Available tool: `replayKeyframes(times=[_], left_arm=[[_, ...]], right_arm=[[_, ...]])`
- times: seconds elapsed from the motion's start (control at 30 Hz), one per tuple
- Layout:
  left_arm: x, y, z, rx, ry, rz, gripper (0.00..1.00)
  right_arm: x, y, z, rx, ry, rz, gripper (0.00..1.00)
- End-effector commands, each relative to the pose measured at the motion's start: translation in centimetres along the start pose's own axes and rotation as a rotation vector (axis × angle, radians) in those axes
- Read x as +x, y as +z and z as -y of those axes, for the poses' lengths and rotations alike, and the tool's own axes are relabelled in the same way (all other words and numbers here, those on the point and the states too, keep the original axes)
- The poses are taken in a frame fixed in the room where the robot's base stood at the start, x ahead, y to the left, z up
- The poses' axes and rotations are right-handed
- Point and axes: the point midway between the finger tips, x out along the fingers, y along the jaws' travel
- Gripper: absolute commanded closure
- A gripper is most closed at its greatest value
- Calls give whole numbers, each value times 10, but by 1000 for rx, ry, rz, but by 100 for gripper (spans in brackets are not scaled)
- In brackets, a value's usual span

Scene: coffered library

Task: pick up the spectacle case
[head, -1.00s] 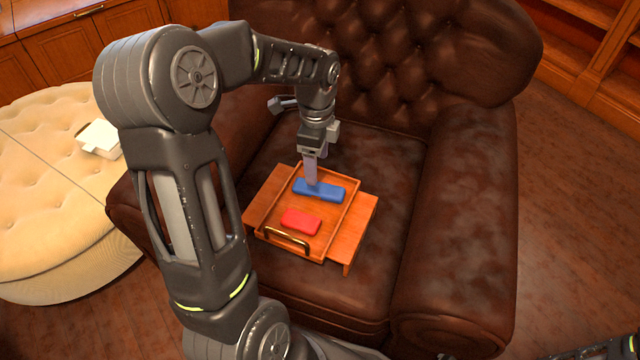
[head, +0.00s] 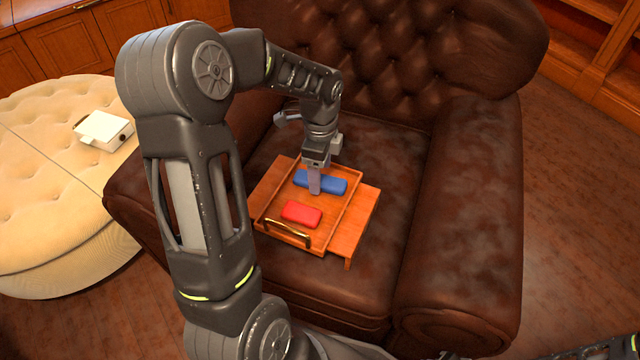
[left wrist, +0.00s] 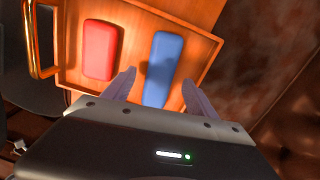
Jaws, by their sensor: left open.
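Two rounded oblong cases lie on a wooden tray (head: 338,214) on the armchair seat: a blue one (head: 335,181) toward the back and a red one (head: 301,213) nearer the tray's brass handle. The frames do not show which is the spectacle case. My left gripper (head: 314,190) points down at the blue case and hides part of it in the head view. In the left wrist view its open fingers (left wrist: 158,77) stand on either side of the blue case (left wrist: 165,57), with nothing gripped. The red case (left wrist: 100,50) lies left of them. My right gripper is out of view.
The tray has low rims and a brass handle (head: 286,233) at its front. The brown leather armchair's right arm (head: 465,215) and tufted back (head: 390,60) rise around the seat. A cream ottoman (head: 50,195) at left holds a small white box (head: 104,128).

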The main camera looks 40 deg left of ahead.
Motion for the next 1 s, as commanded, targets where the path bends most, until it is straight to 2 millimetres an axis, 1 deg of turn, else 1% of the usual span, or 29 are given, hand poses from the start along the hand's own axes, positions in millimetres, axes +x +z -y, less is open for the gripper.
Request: replayKeyframes(times=[0.03, 0.13, 0.73, 0.77, 1.0], left_arm=[[9, 0, 0, -1, 2, 1, 34], [16, 0, 0, -1, 1, 0, 34], [15, 0, 0, -1, 0, 0, 34], [15, 0, 0, -1, 0, 0, 35], [15, 0, 0, -1, 0, 0, 55]], right_arm=[[4, -1, -2, 1, 1, -2, 64], [5, -2, -3, 2, 2, -4, 64], [4, -2, -3, 2, 2, -4, 64], [4, -2, -3, 2, 2, -4, 64], [4, -2, -3, 2, 2, -4, 64]])
